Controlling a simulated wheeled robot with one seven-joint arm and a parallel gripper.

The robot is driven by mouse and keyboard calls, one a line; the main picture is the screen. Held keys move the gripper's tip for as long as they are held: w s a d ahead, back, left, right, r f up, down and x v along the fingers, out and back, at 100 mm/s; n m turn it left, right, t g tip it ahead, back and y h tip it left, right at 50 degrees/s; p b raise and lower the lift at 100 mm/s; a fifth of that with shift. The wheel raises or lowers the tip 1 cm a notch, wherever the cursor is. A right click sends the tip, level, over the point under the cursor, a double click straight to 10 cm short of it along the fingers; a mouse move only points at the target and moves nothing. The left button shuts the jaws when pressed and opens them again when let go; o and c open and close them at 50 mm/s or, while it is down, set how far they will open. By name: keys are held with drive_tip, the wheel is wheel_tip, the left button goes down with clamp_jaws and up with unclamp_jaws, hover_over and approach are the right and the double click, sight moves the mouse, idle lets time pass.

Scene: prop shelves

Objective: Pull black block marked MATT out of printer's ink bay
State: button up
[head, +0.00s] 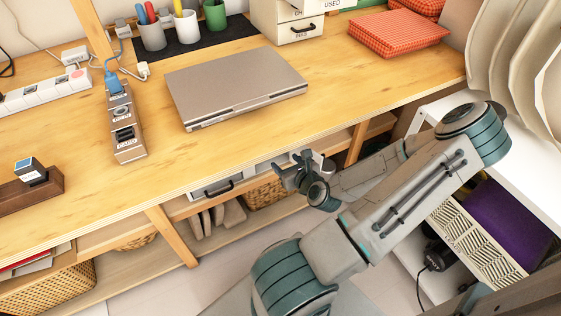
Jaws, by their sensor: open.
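My gripper (290,172) is open and empty, out in front of the desk's front edge, right of the picture's middle. Behind it, below the desktop, part of a white unit (258,167) shows, partly hidden by my gripper. I cannot make out a printer or an ink bay, and no block with a readable MATT mark shows.
A closed grey laptop-like slab (236,86) lies on the wooden desk (90,190). A narrow socket box (125,125) stands left of it. Pen cups (186,25), a drawer box (297,30) and red checked boxes (398,32) are behind. A white shelf (515,150) borders my arm's right.

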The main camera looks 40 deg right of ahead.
drive_tip(key=b+x, duration=1.2)
drive_tip(key=shift+s+f+b, duration=0.15)
drive_tip(key=shift+f+b, duration=0.05)
drive_tip(key=shift+b, duration=0.1)
drive_tip(key=shift+b+x, duration=0.3)
drive_tip(key=shift+x, duration=0.55)
drive_tip(key=shift+r, duration=0.2)
drive_tip(key=c, duration=1.2)
drive_tip(key=shift+o, duration=0.2)
drive_tip(key=shift+s+g+p, duration=0.1)
drive_tip(key=shift+g+p, duration=0.2)
drive_tip(key=shift+p, duration=0.7)
